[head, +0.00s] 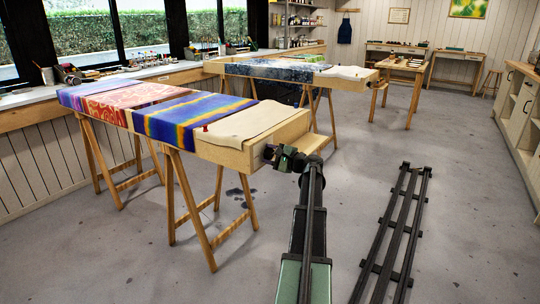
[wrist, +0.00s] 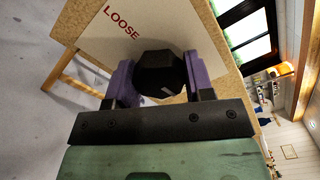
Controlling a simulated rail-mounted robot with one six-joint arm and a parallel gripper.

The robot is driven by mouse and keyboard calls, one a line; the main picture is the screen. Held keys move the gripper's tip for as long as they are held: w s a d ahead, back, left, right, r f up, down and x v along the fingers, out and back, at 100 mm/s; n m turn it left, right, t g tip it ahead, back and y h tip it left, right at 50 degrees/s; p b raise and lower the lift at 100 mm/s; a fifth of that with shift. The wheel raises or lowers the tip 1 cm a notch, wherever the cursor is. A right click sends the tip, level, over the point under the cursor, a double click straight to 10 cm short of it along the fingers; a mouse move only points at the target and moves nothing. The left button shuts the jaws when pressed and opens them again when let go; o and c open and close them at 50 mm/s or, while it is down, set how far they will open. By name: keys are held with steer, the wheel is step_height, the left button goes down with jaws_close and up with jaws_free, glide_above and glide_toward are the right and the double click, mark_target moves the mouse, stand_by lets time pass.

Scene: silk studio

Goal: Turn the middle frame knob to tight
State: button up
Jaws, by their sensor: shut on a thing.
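The frame knob (wrist: 160,75) is a dark, many-sided knob with a small light mark on its lower right. It sits on a pale panel (wrist: 150,25) on the end of the wooden frame, with the red word LOOSE at its upper left in the wrist view. My gripper (wrist: 158,82) has its purple fingers on both sides of the knob and is shut on it. In the head view my gripper (head: 270,153) is at the near end of the silk frame (head: 240,160). The knob is hidden there, and no TIGHT label is visible.
The frame carries several coloured silks (head: 175,115) and stands on wooden trestles (head: 190,210). A second frame (head: 290,72) stands behind it. Dark rails (head: 395,235) run along the floor at right, with clear floor around them. Cabinets (head: 520,100) line the right wall.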

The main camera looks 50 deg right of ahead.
steer(key=shift+m, duration=0.3)
stand_by(0.4)
steer(key=o, duration=0.9)
steer(key=shift+o, duration=0.2)
steer(key=s, duration=1.1)
steer(key=shift+d, duration=0.35)
